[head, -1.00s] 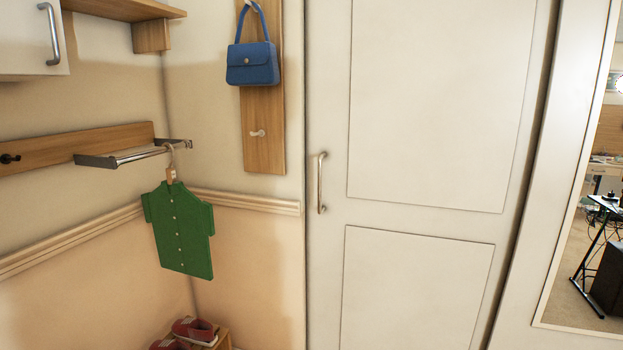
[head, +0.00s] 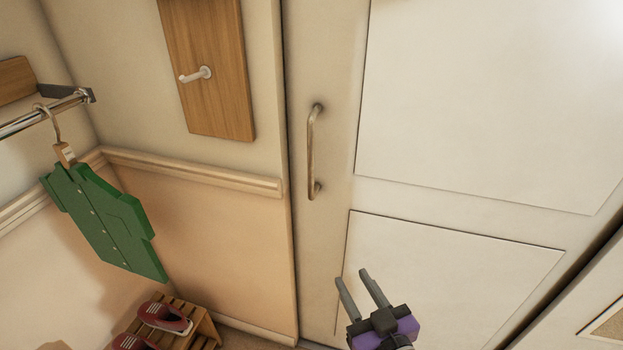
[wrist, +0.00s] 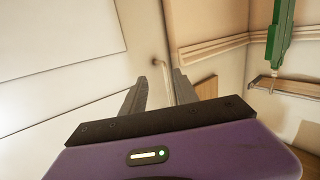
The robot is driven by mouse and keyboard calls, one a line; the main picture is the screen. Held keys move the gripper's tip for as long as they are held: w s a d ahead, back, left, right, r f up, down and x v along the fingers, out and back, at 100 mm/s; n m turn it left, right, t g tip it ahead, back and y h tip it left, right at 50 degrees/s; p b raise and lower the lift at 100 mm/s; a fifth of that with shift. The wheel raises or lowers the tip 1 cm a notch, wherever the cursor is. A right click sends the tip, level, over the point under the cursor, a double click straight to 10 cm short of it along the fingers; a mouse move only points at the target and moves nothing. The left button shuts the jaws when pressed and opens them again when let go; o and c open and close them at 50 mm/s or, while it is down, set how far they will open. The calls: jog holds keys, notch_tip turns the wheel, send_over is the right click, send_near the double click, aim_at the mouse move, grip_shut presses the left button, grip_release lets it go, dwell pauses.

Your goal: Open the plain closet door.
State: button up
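The plain closet door (head: 440,205) is white with recessed panels and looks shut. Its metal bar handle (head: 312,150) stands upright near the door's left edge. My gripper (head: 355,275) is in front of the door, below and to the right of the handle in the head view. Its two grey fingers are apart with nothing between them. In the wrist view, the gripper (wrist: 160,88) points toward the door's edge region, and part of the handle (wrist: 164,70) shows beyond and between the fingers.
A green shirt (head: 105,220) hangs from a metal rail (head: 45,112) at the left. A wooden board with a white peg (head: 210,85) is on the wall left of the door. Red shoes (head: 165,318) sit on a low wooden rack (head: 205,328) at the lower left.

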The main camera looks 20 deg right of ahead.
jog(key=w+r+p, duration=0.1)
jog(key=w+r, duration=0.6)
jog(key=w, duration=0.2)
jog(key=t+p, duration=0.1)
send_near(312, 154)
jog(key=w, duration=0.3)
jog(key=shift+m+h, duration=0.3)
jog(key=shift+m, duration=0.2)
jog(key=shift+w+p, duration=0.95)
jog(key=shift+w, duration=2.95)
jog(key=shift+c, duration=0.5)
grip_shut()
